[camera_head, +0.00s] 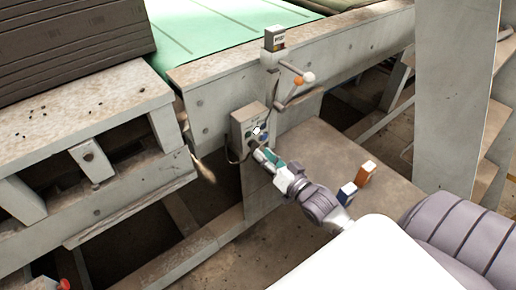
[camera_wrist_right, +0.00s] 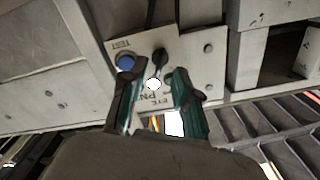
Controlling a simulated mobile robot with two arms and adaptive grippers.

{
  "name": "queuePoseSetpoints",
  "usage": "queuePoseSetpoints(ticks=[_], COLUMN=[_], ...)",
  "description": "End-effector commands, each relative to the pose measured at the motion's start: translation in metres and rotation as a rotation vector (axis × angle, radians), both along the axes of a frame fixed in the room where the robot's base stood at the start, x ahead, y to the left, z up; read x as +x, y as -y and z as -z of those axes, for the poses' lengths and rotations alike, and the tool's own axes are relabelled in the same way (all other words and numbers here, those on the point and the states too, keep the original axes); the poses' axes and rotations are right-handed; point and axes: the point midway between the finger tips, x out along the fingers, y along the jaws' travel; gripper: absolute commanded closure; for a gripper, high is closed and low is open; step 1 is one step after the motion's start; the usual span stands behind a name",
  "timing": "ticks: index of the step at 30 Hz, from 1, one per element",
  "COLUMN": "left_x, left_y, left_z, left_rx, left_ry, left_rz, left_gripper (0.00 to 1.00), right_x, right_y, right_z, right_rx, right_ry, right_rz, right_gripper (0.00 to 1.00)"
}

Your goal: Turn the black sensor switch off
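A small grey control box (camera_head: 247,124) is fixed to the side of the conveyor frame in the head view. My right gripper (camera_head: 264,150) is at the box's front in the head view. In the wrist view its two fingers are apart, and the gripper (camera_wrist_right: 157,80) points at the face just below the black switch, with nothing clearly held. Contact and the switch's setting cannot be told. My left gripper is not in view.
A sensor unit (camera_head: 274,39) stands on the frame above the box, and a bracket with an orange-and-white piece (camera_head: 303,78) juts out nearby. The green conveyor belt (camera_head: 215,32) lies behind. A concrete post (camera_head: 455,95) stands at the right. Worn rails (camera_head: 85,115) are at the left.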

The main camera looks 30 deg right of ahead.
Motion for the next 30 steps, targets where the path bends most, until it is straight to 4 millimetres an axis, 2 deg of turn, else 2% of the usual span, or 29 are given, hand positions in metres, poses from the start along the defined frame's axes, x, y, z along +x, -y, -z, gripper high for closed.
queuePoseSetpoints(ticks=[1,6,18,24,30], left_x=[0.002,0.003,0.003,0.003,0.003], left_y=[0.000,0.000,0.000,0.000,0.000], left_z=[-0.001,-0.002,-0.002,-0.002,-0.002], left_rx=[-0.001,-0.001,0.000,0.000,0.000], left_ry=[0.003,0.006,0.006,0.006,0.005], left_rz=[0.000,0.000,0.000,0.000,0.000], left_gripper=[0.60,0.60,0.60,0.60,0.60], right_x=[0.010,0.029,0.035,0.035,0.035], right_y=[-0.001,-0.002,-0.003,-0.003,-0.003], right_z=[-0.002,0.000,0.001,0.000,0.000], right_rx=[0.000,0.000,0.000,0.000,0.000], right_ry=[0.002,0.000,-0.001,-0.001,-0.001], right_rz=[0.000,0.000,0.000,0.000,0.000], right_gripper=[0.69,0.69,0.69,1.00,1.00])
